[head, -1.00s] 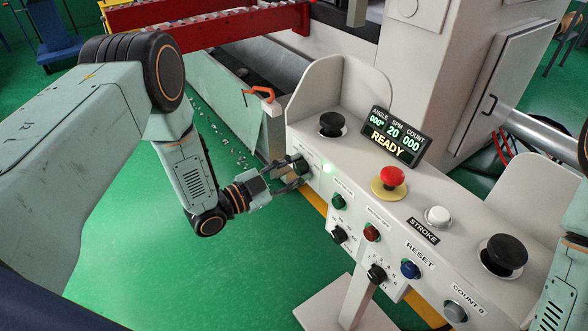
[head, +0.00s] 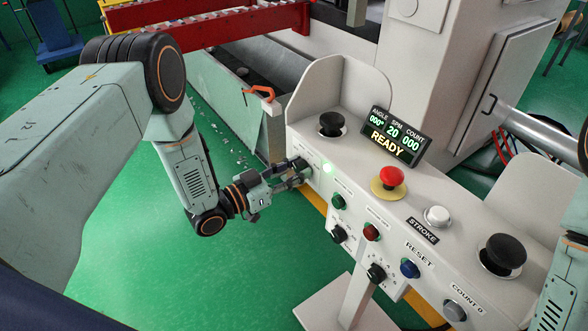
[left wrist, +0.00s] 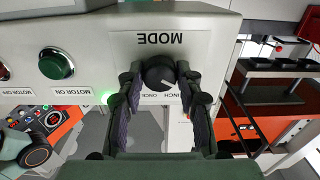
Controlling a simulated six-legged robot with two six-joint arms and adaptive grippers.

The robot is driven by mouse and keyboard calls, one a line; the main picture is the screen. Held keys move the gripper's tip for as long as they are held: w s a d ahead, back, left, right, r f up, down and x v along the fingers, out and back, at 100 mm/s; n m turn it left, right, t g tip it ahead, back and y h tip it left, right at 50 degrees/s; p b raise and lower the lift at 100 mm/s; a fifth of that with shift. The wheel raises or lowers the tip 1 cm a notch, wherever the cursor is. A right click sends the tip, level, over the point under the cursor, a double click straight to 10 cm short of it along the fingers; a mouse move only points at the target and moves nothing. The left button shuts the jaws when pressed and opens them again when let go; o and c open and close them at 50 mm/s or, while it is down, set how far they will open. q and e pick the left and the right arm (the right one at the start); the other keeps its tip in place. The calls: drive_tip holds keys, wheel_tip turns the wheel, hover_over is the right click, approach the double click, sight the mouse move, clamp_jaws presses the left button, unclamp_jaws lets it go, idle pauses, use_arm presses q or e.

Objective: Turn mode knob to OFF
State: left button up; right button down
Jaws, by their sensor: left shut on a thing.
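The mode knob (left wrist: 160,72) is a round black knob under a MODE label (left wrist: 162,40) that reads upside down in the left wrist view. Its white mark points to the lower right in that view, near the INCH and ONCE print; the rest of the dial print is hidden by my fingers. My left gripper (left wrist: 160,84) is shut on the knob, one finger on each side. In the head view my left gripper (head: 292,174) reaches the left end of the white control panel (head: 318,148), and the knob is mostly covered. My right gripper is out of view.
A green MOTOR ON button (left wrist: 56,64) sits beside the knob. The panel also carries a red mushroom button (head: 392,177), black palm buttons (head: 503,252) and a READY display (head: 394,137). An orange clamp-like part (head: 262,92) is behind my left gripper.

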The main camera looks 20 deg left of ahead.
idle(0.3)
use_arm(q)
drive_tip(key=o, duration=1.1)
drive_tip(key=shift+o, duration=0.2)
drive_tip(key=v, duration=1.2)
